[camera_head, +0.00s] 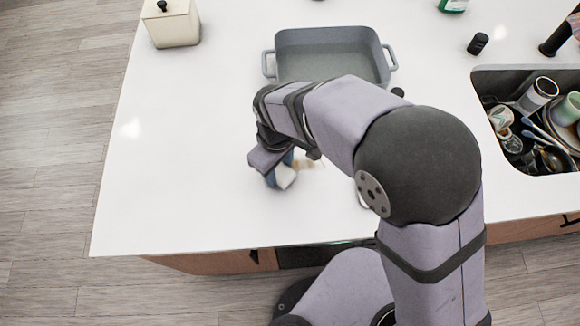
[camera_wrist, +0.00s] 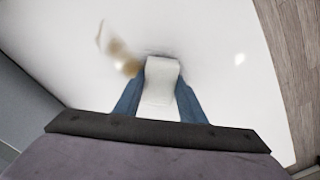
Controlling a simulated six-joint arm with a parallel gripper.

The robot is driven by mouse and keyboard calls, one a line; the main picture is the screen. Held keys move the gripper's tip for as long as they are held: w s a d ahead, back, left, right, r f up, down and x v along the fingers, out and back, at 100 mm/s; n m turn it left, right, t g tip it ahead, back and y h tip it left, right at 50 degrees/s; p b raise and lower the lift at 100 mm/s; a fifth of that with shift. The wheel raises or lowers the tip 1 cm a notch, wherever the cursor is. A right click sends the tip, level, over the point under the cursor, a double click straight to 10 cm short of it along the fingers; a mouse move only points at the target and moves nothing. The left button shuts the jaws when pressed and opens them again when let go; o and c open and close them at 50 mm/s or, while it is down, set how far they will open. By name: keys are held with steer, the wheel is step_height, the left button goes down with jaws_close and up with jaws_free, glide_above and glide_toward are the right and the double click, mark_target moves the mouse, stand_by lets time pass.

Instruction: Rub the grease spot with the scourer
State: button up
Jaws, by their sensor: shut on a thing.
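My gripper (camera_wrist: 160,92) is shut on the scourer, a pale whitish block (camera_wrist: 162,72) held between two blue fingers in the wrist view. The scourer also shows in the head view (camera_head: 285,177), below my gripper (camera_head: 279,174) and low over the white counter. I cannot tell for sure whether it touches the counter. The grease spot (camera_wrist: 122,57) is a brown smear with a fainter streak, just left of the scourer in the wrist view. In the head view the spot (camera_head: 305,163) shows faintly to the right of the scourer, partly hidden by my arm.
A grey roasting pan (camera_head: 328,37) stands behind my arm. A sink (camera_head: 490,83) full of dishes is at the right. A cream canister (camera_head: 172,25) stands at the back left, and a small black item (camera_head: 478,44) lies near the sink. The counter's left part is clear.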

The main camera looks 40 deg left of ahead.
mark_target(326, 168)
steer(key=shift+w+a, duration=0.35)
steer(key=shift+w, duration=0.35)
steer(key=shift+w+d+f+p, duration=0.1)
steer(key=shift+w+d+p, duration=0.6)
steer(key=shift+w+d, duration=3.35)
steer(key=shift+w+d+r+p, duration=0.1)
steer(key=shift+d+r+p, duration=0.05)
steer(key=shift+r+p, duration=0.15)
step_height(326, 168, up, 8)
steer(key=p, duration=0.6)
steer(key=shift+f, duration=0.2)
